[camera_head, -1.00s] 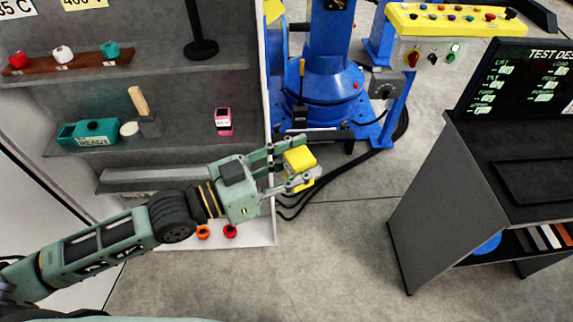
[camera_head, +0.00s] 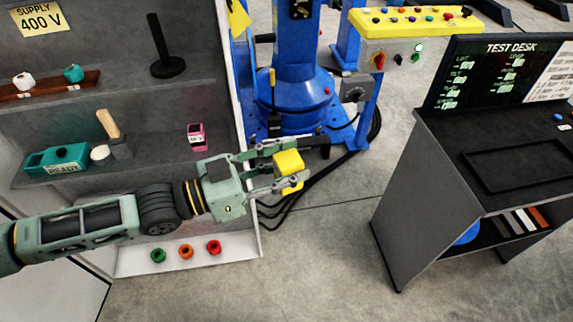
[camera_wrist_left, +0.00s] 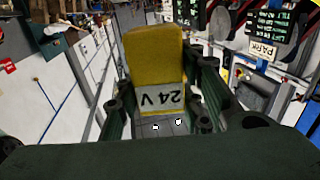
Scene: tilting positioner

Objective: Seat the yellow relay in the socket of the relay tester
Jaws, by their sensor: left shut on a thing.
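The yellow relay (camera_head: 288,168) is a small yellow block held at the tips of my left gripper (camera_head: 287,171), in front of the right edge of the shelf cabinet. In the left wrist view the relay (camera_wrist_left: 154,58) is between the fingers. Its pale lower band reads "24 V", upside down in that view. The left gripper is shut on it. A teal box labelled "READY" (camera_head: 58,160) stands on the cabinet shelf at left; I cannot tell whether it is the relay tester, and no socket shows clearly. My right gripper is not in view.
A hammer-like tool (camera_head: 113,135) and a pink device (camera_head: 196,135) share the shelf. The blue positioner (camera_head: 297,90) stands behind the gripper, with black cables on the floor. A dark test desk (camera_head: 430,190) stands at right.

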